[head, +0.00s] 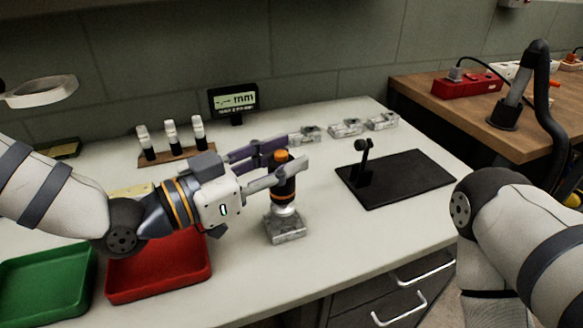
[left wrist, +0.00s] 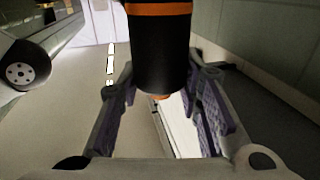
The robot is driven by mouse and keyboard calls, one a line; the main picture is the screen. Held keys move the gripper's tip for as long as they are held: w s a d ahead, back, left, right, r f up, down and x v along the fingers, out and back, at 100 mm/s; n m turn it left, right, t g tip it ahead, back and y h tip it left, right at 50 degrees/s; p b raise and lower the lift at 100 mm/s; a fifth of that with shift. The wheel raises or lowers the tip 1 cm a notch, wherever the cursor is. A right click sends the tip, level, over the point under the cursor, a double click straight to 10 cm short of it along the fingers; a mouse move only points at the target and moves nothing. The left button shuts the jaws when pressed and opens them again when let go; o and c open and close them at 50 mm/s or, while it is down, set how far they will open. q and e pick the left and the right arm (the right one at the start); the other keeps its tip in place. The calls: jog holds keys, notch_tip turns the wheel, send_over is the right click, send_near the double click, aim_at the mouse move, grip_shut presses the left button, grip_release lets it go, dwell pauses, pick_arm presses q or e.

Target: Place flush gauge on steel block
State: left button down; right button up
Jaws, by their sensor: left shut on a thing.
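The flush gauge (head: 284,187) is a black upright cylinder with orange bands and an orange top. My left gripper (head: 279,171) is shut around its upper part, with one finger on each side. In the left wrist view, the gauge (left wrist: 161,50) stands between the two purple-padded fingers of my left gripper (left wrist: 162,105). The gauge's silvery lower end is at the top of the steel block (head: 286,230), a small grey block on the white table. It looks to be in contact with the block, though a thin gap cannot be ruled out. My right gripper is out of view.
Several steel pieces (head: 345,128) lie along the back. A small display (head: 233,100) and a rack (head: 178,156) with three white-topped tools stand behind. A red tray (head: 158,268) and a green tray (head: 45,277) are at left. A black mat (head: 415,180) bears a small stand (head: 363,160).

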pick_arm(q)
jog(key=f, duration=0.3)
jog(key=shift+w+f+b, duration=0.2)
jog(key=shift+f+b, duration=0.15)
jog(key=shift+b, duration=0.05)
jog(key=shift+s+d+r, duration=0.15)
jog(key=shift+d, duration=0.05)
jog(key=shift+s+r, duration=0.15)
jog(key=shift+r, duration=0.1)
jog(key=shift+a, duration=0.15)
jog(key=shift+f, duration=0.15)
jog(key=c, duration=1.2)
grip_release()
jog(key=shift+o, duration=0.2)
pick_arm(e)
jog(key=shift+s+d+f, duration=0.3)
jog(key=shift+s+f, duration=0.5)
